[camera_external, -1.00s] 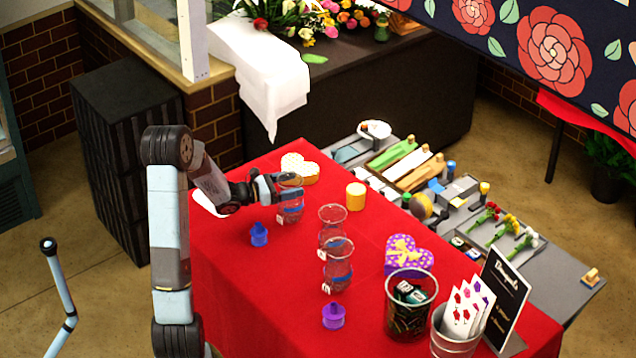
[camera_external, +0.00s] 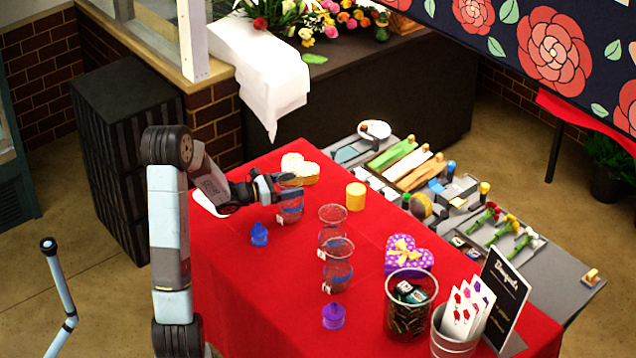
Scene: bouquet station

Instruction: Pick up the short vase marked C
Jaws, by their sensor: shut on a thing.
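My gripper (camera_external: 284,184) is at the far left part of the red table, shut on a short clear vase (camera_external: 291,212) by its upper part. The vase has a blue band and a small white tag; the letter on the tag is too small to read. It is upright, and I cannot tell whether its base touches the cloth.
On the red table (camera_external: 240,290) are a blue item (camera_external: 259,234), a purple item (camera_external: 333,316), a yellow cylinder (camera_external: 356,196), a pale heart box (camera_external: 300,168) and a purple heart box (camera_external: 408,255). A dark bin (camera_external: 409,322) stands front right. The left front cloth is clear.

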